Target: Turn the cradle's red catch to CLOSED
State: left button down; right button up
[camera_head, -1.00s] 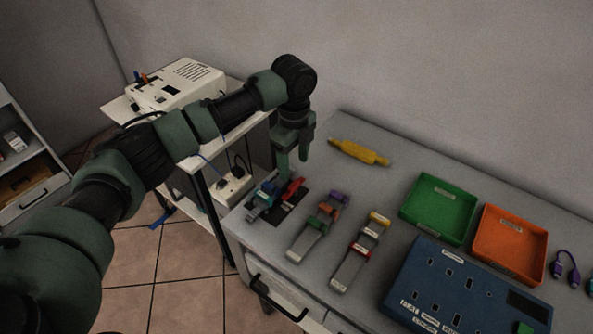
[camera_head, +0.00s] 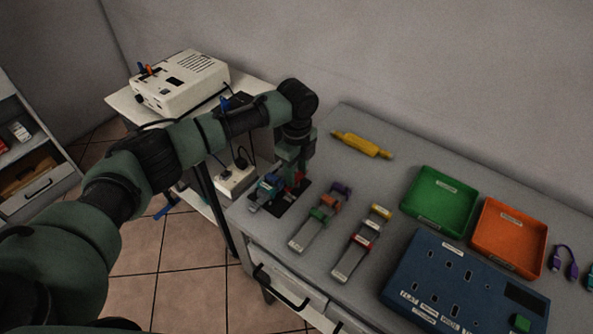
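The cradle (camera_head: 269,191) is a small blue and grey fixture on a black base at the bench's left end. Its red catch (camera_head: 298,178) is mostly hidden behind my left gripper; only small red parts show. My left gripper (camera_head: 289,178) points down at the cradle, its fingertips at the catch. I cannot tell whether the fingers touch or grip the catch. My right gripper is not in view.
Two grey holders with coloured clips (camera_head: 311,231) and (camera_head: 353,256) stand right of the cradle. A yellow tool (camera_head: 362,145) lies behind. Green (camera_head: 408,205) and orange (camera_head: 475,240) trays and a blue panel (camera_head: 412,268) fill the right. A side table (camera_head: 118,105) holds a white box (camera_head: 190,85).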

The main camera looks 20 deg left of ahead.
pick_arm(q)
jog(key=shift+r+n+p, duration=0.15)
jog(key=shift+n+p, duration=0.35)
jog(key=shift+p, duration=0.25)
jog(key=n+p, duration=0.4)
jog(key=shift+r, duration=0.1)
jog(key=n+p, duration=0.2)
jog(key=shift+n+p, duration=0.35)
jog(key=shift+n, duration=0.05)
jog(key=n+p, duration=0.3)
jog(key=n, duration=0.2)
jog(key=shift+p, duration=0.3)
jog(key=n+p, duration=0.2)
jog(key=n, duration=0.3)
jog(key=shift+w+f, duration=0.1)
jog(key=shift+f, duration=0.1)
jog(key=c, duration=0.8)
grip_release()
jog(key=shift+c, duration=0.2)
